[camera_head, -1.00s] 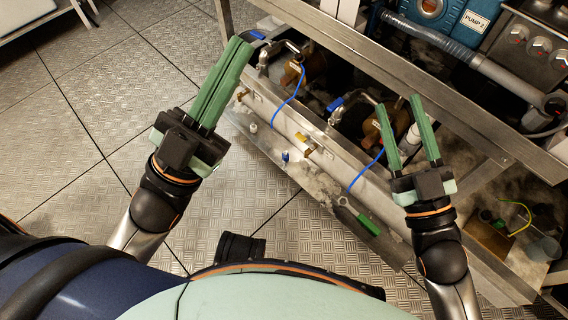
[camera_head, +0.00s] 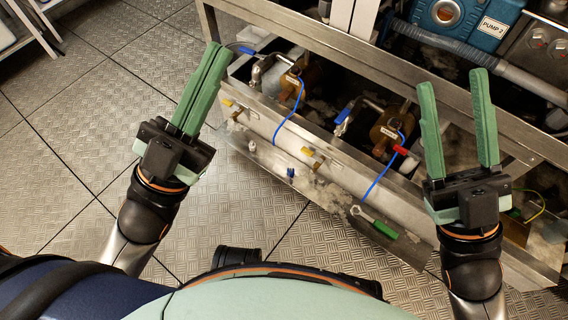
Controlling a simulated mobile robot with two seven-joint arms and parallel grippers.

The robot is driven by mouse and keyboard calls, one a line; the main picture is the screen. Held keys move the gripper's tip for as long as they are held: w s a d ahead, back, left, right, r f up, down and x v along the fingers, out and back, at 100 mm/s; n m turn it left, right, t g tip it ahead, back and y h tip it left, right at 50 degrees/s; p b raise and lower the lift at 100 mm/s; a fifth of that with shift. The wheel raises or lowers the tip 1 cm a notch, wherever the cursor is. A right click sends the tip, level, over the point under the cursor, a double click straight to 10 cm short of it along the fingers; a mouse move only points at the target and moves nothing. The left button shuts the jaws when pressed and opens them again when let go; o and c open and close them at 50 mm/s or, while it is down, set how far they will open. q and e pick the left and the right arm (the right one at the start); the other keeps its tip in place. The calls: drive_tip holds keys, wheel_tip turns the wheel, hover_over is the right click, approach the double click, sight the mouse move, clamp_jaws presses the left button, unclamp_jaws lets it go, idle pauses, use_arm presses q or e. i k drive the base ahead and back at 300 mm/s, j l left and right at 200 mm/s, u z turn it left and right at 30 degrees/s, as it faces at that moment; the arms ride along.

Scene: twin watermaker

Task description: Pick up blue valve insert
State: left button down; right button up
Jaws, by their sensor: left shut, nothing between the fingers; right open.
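A small blue piece (camera_head: 291,172), which looks like the blue valve insert, sits on the low metal ledge in front of the white pipe. It is too small to make out its shape. My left gripper (camera_head: 217,50) has its green fingers together with nothing between them. It is up and left of the blue piece, over the floor and the rack's left end. My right gripper (camera_head: 453,80) has its fingers apart and empty. It is well to the right of the blue piece, in front of the rack. Neither gripper touches the piece.
A small white piece (camera_head: 252,146) and a green-handled tool (camera_head: 378,226) lie on the same ledge. Blue-handled valves (camera_head: 344,114), a red handle (camera_head: 400,150) and blue cables stand behind. A steel frame rail (camera_head: 330,58) crosses above. Tiled floor (camera_head: 90,130) is clear at left.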

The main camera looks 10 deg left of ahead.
sight(290, 170)
drive_tip(key=i+j+z, duration=0.1)
drive_tip(key=j, duration=0.35)
drive_tip(key=i+j+z, duration=0.1)
drive_tip(key=j, duration=0.35)
drive_tip(key=i+j+z, duration=0.1)
drive_tip(key=j, duration=0.35)
drive_tip(key=i+j+z, duration=0.1)
drive_tip(key=j, duration=0.35)
drive_tip(key=i+j, duration=0.15)
drive_tip(key=i, duration=0.35)
